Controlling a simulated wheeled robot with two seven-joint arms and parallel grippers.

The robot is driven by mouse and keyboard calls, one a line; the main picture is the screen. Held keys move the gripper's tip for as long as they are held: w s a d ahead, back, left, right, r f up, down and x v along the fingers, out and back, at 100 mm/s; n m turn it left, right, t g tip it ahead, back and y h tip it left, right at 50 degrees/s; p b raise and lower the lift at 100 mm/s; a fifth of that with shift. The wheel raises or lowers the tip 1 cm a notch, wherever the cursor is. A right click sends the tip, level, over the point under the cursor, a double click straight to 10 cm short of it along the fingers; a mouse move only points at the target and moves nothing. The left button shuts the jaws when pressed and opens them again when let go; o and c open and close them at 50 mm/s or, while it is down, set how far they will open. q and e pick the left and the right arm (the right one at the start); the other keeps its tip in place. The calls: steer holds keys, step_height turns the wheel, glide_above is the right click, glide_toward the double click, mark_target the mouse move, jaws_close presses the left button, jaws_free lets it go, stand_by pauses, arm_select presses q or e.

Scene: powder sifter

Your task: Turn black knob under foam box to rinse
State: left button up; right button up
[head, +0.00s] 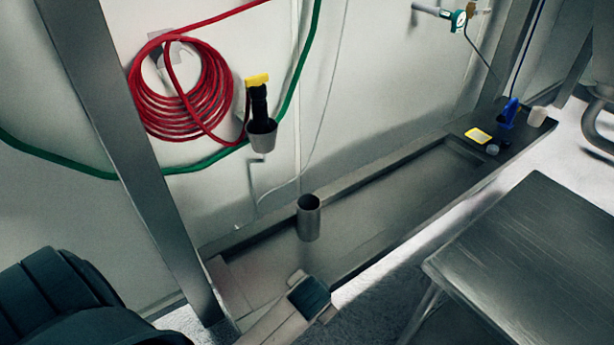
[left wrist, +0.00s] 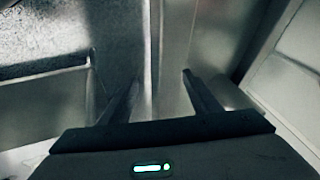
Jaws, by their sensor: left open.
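I cannot pick out a foam box or a black knob with certainty in either view. My left gripper (left wrist: 160,80) is open in the left wrist view, with its two dark fingers apart. Nothing is gripped between them; metal surfaces show behind. In the head view a pale arm part with a dark end (head: 310,297) sits at bottom centre, over the near end of the metal trough; its fingers are not clear there. My right gripper is in neither view.
A coiled red hose (head: 183,92) and a black-and-yellow handle (head: 259,92) in a grey cup hang on the wall. A metal table (head: 540,255) is at right. A teal valve (head: 458,20) is at upper right.

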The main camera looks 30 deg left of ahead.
arm_select(q)
steer(key=w+a+r+n+t+y, duration=0.1)
steer(key=w+a+r+t+y, duration=0.2)
steer(key=w+r, duration=1.15)
steer(key=w+a+r+t+y, duration=0.15)
steer(key=w+r+y, duration=0.25)
steer(key=w+r, duration=1.1)
steer(key=s+a+r+n+g+y, duration=0.1)
steer(key=a+r+n+y, duration=0.1)
steer(key=r, duration=1.7)
steer(key=s+a+r+n+g+y, duration=0.1)
steer(key=r+n+y, duration=0.3)
steer(key=r, duration=1.6)
steer(key=shift+s+a+n+g+y, duration=0.25)
steer(key=shift+a+n+g+y, duration=0.15)
steer(key=shift+y, duration=0.2)
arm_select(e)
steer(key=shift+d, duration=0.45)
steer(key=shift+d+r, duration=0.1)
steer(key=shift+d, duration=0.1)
arm_select(q)
steer(key=p+x, duration=0.7)
steer(key=x, duration=1)
steer(key=shift+w+p, duration=0.15)
steer(key=shift+p, duration=0.15)
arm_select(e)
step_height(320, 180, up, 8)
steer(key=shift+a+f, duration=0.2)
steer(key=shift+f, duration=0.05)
